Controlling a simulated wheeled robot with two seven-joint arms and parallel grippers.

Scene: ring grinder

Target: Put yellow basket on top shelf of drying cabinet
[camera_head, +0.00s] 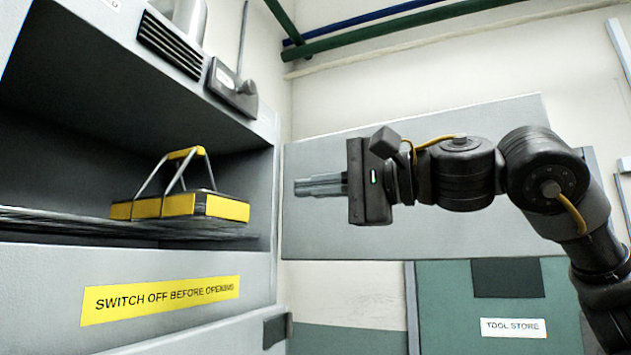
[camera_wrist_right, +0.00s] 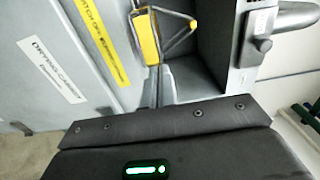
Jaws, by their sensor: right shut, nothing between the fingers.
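The yellow basket (camera_head: 180,206) sits upright on a thin metal shelf (camera_head: 60,222) inside the open drying cabinet (camera_head: 40,262). Its raised handle has grey struts and a yellow grip. In the right wrist view the basket (camera_wrist_right: 149,38) shows at the top centre with its handle to the right. My right gripper (camera_head: 320,186) is shut and empty, to the right of the basket and apart from it, outside the cabinet opening. My left gripper is not in view.
A grey panel (camera_head: 470,235) stands behind my right arm. A dark latch with a knob (camera_head: 232,88) is on the cabinet's upper front. A yellow warning strip (camera_head: 160,299) marks the front below the shelf. A green tool store (camera_head: 450,320) stands lower right.

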